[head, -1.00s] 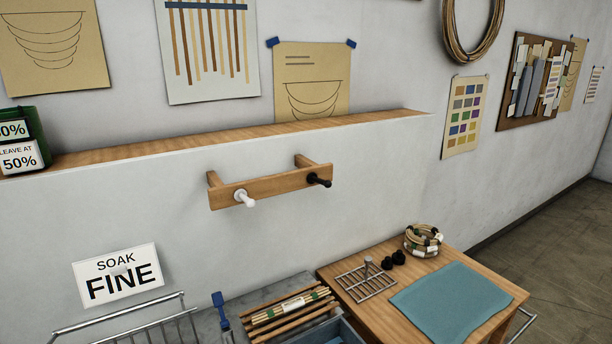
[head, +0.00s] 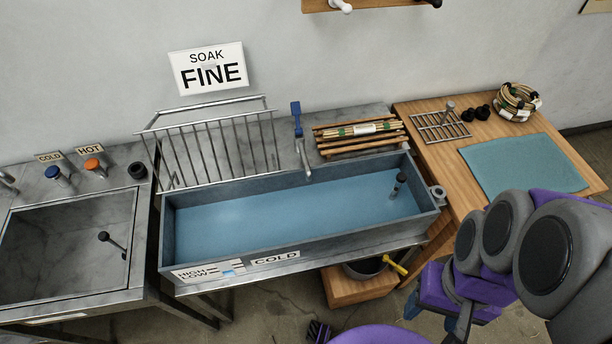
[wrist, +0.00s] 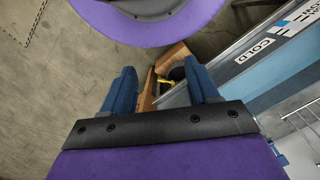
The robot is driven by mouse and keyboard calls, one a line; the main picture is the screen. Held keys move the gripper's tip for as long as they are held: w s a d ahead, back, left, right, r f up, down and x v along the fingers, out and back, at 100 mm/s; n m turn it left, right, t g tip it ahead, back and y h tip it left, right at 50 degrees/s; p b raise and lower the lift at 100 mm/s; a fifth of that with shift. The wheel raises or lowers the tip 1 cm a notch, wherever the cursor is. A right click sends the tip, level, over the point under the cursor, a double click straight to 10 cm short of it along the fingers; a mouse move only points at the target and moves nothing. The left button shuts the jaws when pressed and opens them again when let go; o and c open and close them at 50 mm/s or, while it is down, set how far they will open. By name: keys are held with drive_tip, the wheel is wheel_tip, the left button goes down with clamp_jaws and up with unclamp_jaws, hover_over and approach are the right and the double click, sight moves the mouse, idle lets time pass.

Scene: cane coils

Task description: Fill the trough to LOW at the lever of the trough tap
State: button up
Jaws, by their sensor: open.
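The long grey trough (head: 310,250) stands in the middle of the head view. Its inside is pale blue; I cannot tell whether that is water or bare floor. The blue tap lever (head: 296,114) stands upright behind the trough, above a metal spout (head: 303,160). A HIGH/LOW label (head: 207,270) with a blue mark sits at the front left rim, beside a COLD label (head: 275,258). A dark-topped upright pipe (head: 398,186) stands inside at the right. My gripper (wrist: 160,75) is open and empty, low in front of the trough, away from the lever.
A wire rack (head: 215,145) stands behind the trough at left, and bundled canes (head: 358,135) lie right of the lever. A sink (head: 65,245) is at left. A wooden table (head: 430,165) with a teal mat (head: 523,163) is at right.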

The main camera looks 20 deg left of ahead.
drive_tip(key=w+a+r+n+t+p, duration=0.1)
drive_tip(key=w+a+r, duration=0.1)
drive_tip(key=w, duration=0.6)
drive_tip(key=w+a+r, duration=0.2)
drive_tip(key=w+r, duration=0.1)
drive_tip(key=w, duration=0.5)
drive_tip(key=n+t+y+p, duration=0.2)
drive_tip(key=n+t+p, duration=0.2)
drive_tip(key=n+t, duration=0.1)
hover_over(295, 103)
drive_tip(key=s+d, duration=0.3)
drive_tip(key=s, duration=0.2)
wheel_tip(295, 103, down, 5)
drive_tip(key=x, duration=0.5)
drive_tip(key=b+x, duration=0.1)
drive_tip(key=x, duration=0.5)
drive_tip(key=s+x, duration=0.1)
drive_tip(key=x, duration=0.5)
drive_tip(key=shift+a+f, duration=0.1)
drive_tip(key=shift+f, duration=0.2)
clamp_jaws()
